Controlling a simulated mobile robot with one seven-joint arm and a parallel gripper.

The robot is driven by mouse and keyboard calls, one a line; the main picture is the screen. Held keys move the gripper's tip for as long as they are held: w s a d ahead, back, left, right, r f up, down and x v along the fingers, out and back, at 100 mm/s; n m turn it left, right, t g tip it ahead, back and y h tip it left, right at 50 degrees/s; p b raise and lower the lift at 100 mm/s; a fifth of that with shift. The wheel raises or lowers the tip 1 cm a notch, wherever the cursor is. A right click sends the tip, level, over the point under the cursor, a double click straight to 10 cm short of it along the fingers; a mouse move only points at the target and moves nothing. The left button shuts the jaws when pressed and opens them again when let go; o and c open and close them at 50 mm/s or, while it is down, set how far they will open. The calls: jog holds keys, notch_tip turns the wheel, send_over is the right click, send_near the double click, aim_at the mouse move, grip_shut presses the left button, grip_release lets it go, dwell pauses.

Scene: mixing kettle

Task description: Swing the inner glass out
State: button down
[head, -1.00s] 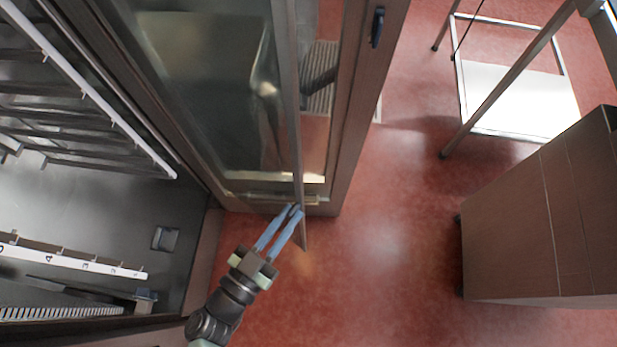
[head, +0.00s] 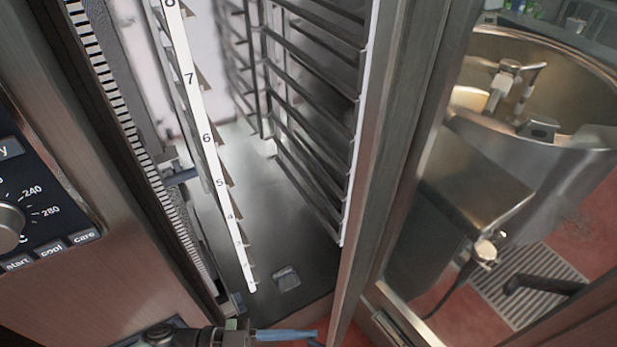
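The inner glass is hard to separate from the rest of the open oven door. A glazed door section (head: 405,285) stands on the right of the head view, beside the oven's upright post (head: 388,150), and its lower edge runs out of the bottom of the picture. My gripper (head: 314,335) is at the bottom edge, left of the glazed section and below the oven opening. Its light blue fingers point right and overlap in this view, so their gap is hidden. I cannot tell whether they touch the glass.
The oven cavity (head: 262,205) stands open with racks (head: 310,130) and a numbered white strip (head: 207,140). A control panel (head: 30,195) is at left. A steel mixing kettle (head: 560,165) and a floor grate (head: 525,285) lie beyond the door. Red floor shows at lower right.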

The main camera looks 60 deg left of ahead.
jog(key=shift+w+a+r+y, duration=0.15)
jog(key=shift+w+a+y, duration=0.15)
jog(key=shift+a, duration=0.2)
jog(key=c, duration=0.9)
grip_release()
jog(key=shift+a, duration=0.1)
jog(key=shift+c, duration=0.2)
jog(key=shift+w+a, duration=0.1)
jog(key=shift+w, duration=0.05)
jog(key=b+v, duration=0.4)
jog(key=v, duration=0.9)
jog(key=shift+f+b, duration=0.25)
jog(key=shift+b, duration=0.05)
